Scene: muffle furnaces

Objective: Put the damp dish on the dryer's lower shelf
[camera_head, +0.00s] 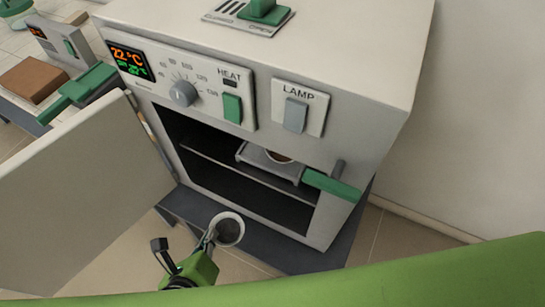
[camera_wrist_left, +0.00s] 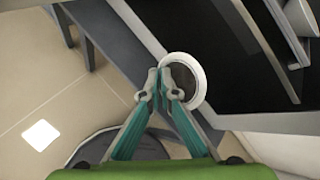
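The dish (camera_head: 229,231), a small round white-rimmed cup with a dark grey inside, is in front of the dryer's open mouth. My left gripper (camera_head: 211,239) is shut on its rim. In the left wrist view the fingertips (camera_wrist_left: 162,84) meet at the near edge of the dish (camera_wrist_left: 198,72). The dryer (camera_head: 300,50) has its door (camera_head: 90,190) swung open to the left. Inside, a shelf edge (camera_head: 215,162) crosses the dark chamber, with dark space below it. My right gripper is not in view.
A grey tray (camera_head: 292,172) inside the dryer holds another dish with brown contents (camera_head: 279,157). A green handle (camera_head: 331,185) sticks out at the opening's right side. A brown block (camera_head: 33,79) lies at the far left.

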